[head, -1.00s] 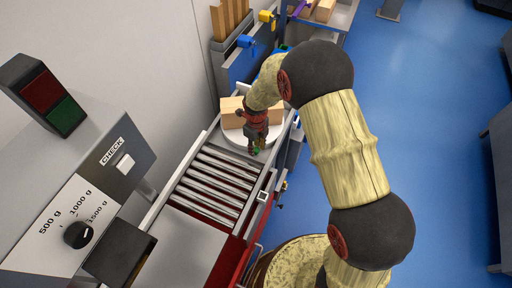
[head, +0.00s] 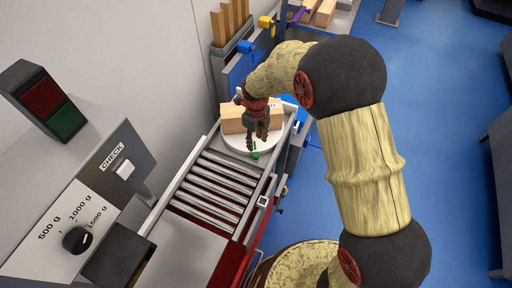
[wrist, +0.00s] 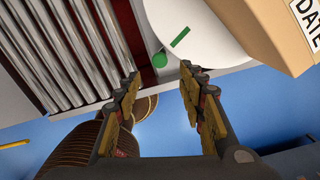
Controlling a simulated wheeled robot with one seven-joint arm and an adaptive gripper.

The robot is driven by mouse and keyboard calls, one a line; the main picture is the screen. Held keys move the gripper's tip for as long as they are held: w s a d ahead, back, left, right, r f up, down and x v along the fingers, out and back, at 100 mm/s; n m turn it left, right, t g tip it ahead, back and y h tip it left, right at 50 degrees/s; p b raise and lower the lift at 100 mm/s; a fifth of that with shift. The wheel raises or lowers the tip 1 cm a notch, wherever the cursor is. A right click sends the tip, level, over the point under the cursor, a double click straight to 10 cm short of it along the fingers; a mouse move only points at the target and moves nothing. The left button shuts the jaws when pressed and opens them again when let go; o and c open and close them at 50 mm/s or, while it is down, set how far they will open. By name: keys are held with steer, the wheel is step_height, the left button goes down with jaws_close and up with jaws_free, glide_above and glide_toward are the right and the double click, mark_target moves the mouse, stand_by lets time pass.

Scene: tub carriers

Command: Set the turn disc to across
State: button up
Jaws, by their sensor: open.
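The turn disc (head: 236,143) is a round white plate at the far end of the roller track. A tan carton (head: 234,121) with a printed label sits on the disc. My gripper (head: 256,145) is open and empty, over the near side of the disc in front of the carton. In the wrist view the knob (wrist: 160,59) appears beyond the fingertips, roughly between them, with nothing gripped.
The metal rollers (head: 215,187) run from the disc toward the check station, which has a dial (head: 77,239) and a red-green lamp box (head: 45,98). A wall is close on the left. Blue floor lies open on the right.

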steer(key=shift+r, duration=1.55)
steer(key=shift+c, duration=0.2)
